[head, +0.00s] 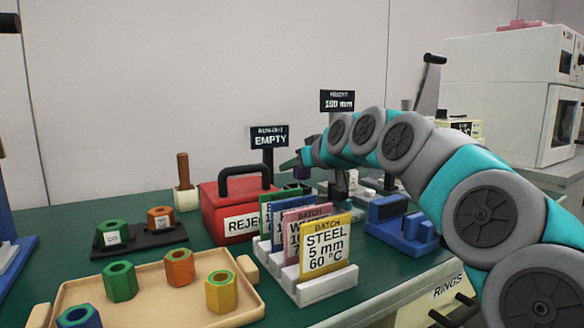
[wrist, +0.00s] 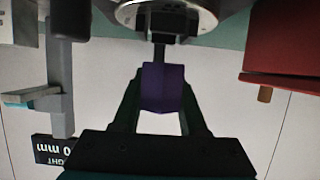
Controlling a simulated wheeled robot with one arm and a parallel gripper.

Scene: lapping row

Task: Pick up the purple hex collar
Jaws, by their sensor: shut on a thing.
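The purple hex collar (wrist: 163,87) is between the two fingers of my gripper (wrist: 160,105) in the wrist view, which shows the scene upside down. My gripper is shut on it. A dark post and a round metal part (wrist: 165,12) are close by the collar; I cannot tell whether they touch it. In the head view my gripper (head: 298,164) is behind the row of batch cards, and only a small dark purple patch of the collar (head: 302,173) shows beneath it.
A red REJECT box (head: 208,203) stands left of my gripper. Batch cards in a white rack (head: 312,288) stand in front. A blue fixture (head: 398,222) is at right. A beige tray (head: 165,315) holds several coloured hex collars. Signs (head: 269,137) stand at the back.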

